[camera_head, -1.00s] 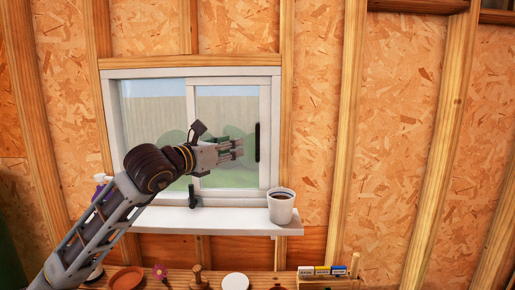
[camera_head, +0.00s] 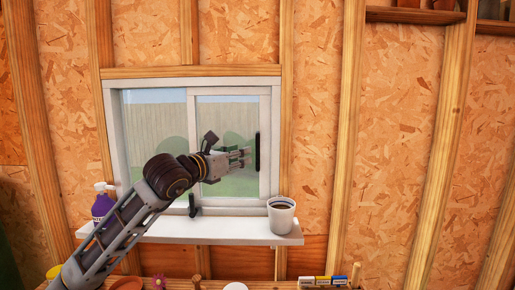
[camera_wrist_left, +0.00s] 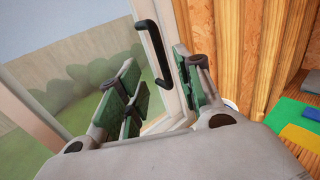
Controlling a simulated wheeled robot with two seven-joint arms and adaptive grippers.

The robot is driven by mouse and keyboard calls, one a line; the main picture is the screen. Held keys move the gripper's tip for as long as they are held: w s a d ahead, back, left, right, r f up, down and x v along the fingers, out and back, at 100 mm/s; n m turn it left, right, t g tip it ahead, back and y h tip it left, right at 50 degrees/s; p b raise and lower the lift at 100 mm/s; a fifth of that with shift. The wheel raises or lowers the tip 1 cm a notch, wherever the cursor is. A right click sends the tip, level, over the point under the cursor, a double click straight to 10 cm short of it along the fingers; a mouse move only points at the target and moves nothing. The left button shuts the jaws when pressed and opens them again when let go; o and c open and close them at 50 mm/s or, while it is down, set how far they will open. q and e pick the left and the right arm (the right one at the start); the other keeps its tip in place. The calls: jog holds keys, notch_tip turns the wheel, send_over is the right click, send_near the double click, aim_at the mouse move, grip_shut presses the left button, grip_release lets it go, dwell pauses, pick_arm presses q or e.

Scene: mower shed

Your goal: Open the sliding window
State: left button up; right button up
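The sliding window (camera_head: 194,110) has a white frame set in the wall. Its right pane has a black vertical handle (camera_head: 257,151) on the right stile. The pane looks shut against the right side of the frame. My left gripper (camera_head: 246,157) is just left of the handle in the head view, with its fingers pointing right. In the left wrist view the gripper (camera_wrist_left: 160,92) is open, with its green-padded fingers apart. The handle (camera_wrist_left: 152,52) shows beyond and between the fingertips, and I see no clear contact. My right gripper is in neither view.
A white sill (camera_head: 225,233) runs below the window. A cup of dark liquid (camera_head: 281,216) stands at its right end, below the handle. A purple bottle (camera_head: 102,204) stands at the left. A dark upright object (camera_head: 194,203) stands mid-sill. Small boxes (camera_head: 322,281) lie below.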

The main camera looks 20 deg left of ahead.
pick_arm(q)
jog(key=p, duration=0.2)
send_over(257, 166)
jog(key=v, duration=0.3)
jog(key=p+x, duration=0.1)
jog(key=x, duration=0.2)
jog(key=shift+w+a, duration=0.1)
jog(key=shift+w, duration=0.25)
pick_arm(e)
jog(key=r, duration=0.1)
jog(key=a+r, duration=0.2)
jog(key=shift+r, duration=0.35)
pick_arm(q)
jog(key=c, duration=0.7)
grip_shut()
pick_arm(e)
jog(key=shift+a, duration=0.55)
